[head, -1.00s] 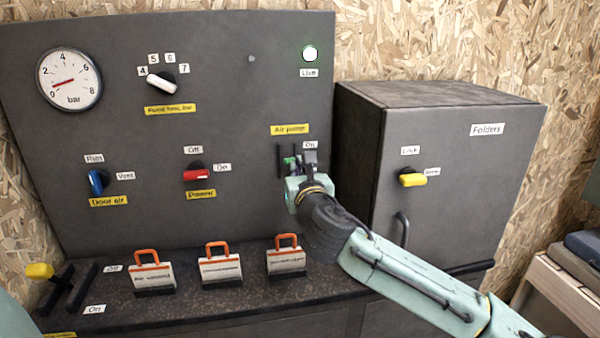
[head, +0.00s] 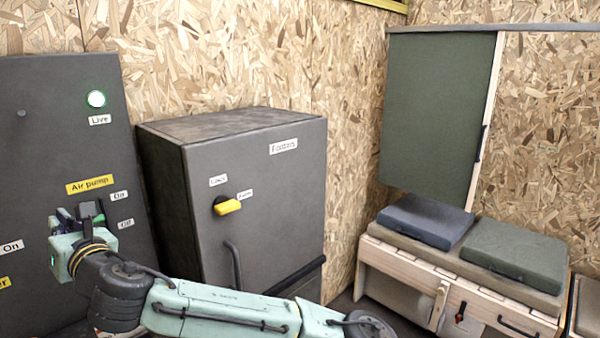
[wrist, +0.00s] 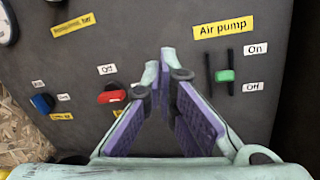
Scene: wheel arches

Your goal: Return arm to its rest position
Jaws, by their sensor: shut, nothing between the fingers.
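My gripper (head: 78,212) is in front of the dark control panel (head: 45,110), just below the yellow air pump label (head: 90,184). In the wrist view its fingers (wrist: 165,68) meet at the tips with nothing between them. The air pump slider's green knob (wrist: 225,76) is to the right of the fingertips, apart from them in the picture, nearer the Off label than the On label. My pale green arm runs from the lower middle of the head view to the gripper. The gripper hides part of the slider in the head view.
The folders cabinet (head: 260,215) stands right of the panel, with a yellow knob (head: 228,207) and a handle (head: 233,265) facing my arm. A bench (head: 400,262) with cushions is at the right. The panel's red power knob (wrist: 111,97) is left of the fingers.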

